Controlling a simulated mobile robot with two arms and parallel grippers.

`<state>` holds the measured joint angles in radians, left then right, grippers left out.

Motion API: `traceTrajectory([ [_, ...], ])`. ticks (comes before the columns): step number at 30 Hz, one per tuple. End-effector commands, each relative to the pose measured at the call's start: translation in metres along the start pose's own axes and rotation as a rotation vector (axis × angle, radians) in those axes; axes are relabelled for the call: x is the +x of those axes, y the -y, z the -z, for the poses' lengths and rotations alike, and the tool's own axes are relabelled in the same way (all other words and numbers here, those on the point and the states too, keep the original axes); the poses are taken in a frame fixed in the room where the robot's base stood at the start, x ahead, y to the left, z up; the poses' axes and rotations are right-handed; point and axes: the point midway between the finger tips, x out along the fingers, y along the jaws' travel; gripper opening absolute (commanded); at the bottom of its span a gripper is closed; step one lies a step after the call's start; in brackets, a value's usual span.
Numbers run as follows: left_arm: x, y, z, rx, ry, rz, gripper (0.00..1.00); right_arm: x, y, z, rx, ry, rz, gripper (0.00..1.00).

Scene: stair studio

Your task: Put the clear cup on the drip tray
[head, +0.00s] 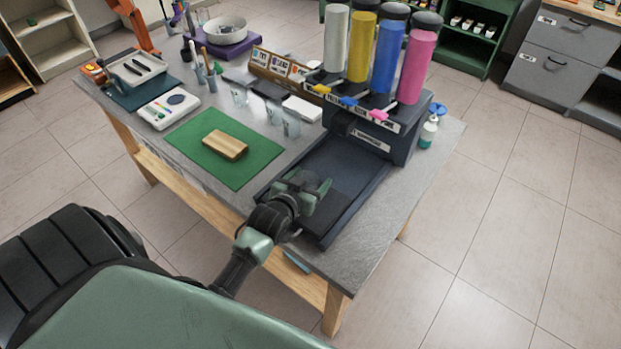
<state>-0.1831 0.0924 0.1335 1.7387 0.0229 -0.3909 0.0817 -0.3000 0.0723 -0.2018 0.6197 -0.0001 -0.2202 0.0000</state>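Several clear cups stand on the grey table left of the dispenser; one (291,126) is nearest the dispenser, with another (273,113) beside it and one (239,96) farther left. The dark drip tray (348,168) lies in front of the dispenser (375,135) and looks empty where I can see it. My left gripper (311,180) is over the tray's near left part, its fingers apart, with no cup visible between them. The gripper and wrist hide part of the tray. My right gripper is not in view.
White, yellow, blue and pink cylinders (385,57) top the dispenser. A wooden block (225,145) lies on a green mat (188,136). A white scale-like device (168,108) sits left. A bottle (428,133) stands right of the dispenser. The table's front right is clear.

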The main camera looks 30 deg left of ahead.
Motion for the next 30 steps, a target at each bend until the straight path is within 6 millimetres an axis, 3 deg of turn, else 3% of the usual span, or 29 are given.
traceTrajectory([
  [13,-0.009,0.000,0.001,0.000,0.001,0.000,0.76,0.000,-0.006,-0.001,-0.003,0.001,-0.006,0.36],
  [24,-0.083,0.000,0.000,0.000,0.002,0.001,0.76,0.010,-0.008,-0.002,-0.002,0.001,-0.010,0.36],
  [30,-0.112,0.000,0.002,-0.001,0.001,0.000,0.76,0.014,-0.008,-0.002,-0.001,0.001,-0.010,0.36],
])
